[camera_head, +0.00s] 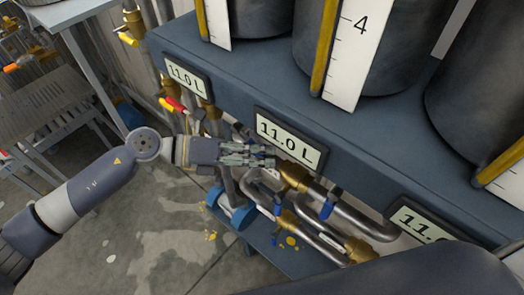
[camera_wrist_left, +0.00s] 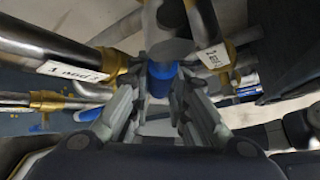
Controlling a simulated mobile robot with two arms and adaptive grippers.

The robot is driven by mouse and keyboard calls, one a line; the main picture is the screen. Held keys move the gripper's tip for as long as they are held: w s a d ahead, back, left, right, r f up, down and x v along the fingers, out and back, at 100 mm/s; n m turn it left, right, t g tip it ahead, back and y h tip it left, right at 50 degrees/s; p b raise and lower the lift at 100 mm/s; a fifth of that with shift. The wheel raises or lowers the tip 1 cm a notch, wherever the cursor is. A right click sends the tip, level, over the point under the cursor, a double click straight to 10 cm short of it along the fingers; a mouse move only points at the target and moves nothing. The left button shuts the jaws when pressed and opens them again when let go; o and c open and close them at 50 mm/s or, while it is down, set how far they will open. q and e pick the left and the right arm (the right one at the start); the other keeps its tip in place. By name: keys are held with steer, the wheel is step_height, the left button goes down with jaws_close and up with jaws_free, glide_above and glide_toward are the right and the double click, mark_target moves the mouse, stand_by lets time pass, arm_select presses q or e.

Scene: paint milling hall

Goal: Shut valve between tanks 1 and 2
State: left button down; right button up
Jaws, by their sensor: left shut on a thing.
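My left gripper (camera_head: 268,157) reaches in from the left to the pipes below the middle display. In the left wrist view, its fingers (camera_wrist_left: 160,100) are closed about a blue valve handle (camera_wrist_left: 160,82) in front of a grey pipe. In the head view the fingers hide this handle. A white tag (camera_wrist_left: 73,70) on the pipe beside it is upside down and seems to read "1 and 2". Its brass fitting (camera_wrist_left: 112,64) is next to the fingers. My right gripper is not in view.
Dark tanks (camera_head: 375,45) stand on a blue frame (camera_head: 240,85) with displays (camera_head: 290,140) reading 11.0 L. More blue handles (camera_head: 328,208) and bent pipes (camera_head: 340,192) lie close right of the gripper. A red handle (camera_head: 176,104) is to the left. Open floor (camera_head: 150,235) lies below.

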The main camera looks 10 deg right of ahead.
arm_select(q)
steer(key=shift+w+a+f, duration=0.1)
steer(key=shift+f, duration=0.05)
stand_by(0.3)
steer(key=c, duration=1.5)
jaws_free()
steer(key=v, duration=1.2)
steer(key=shift+r, duration=0.25)
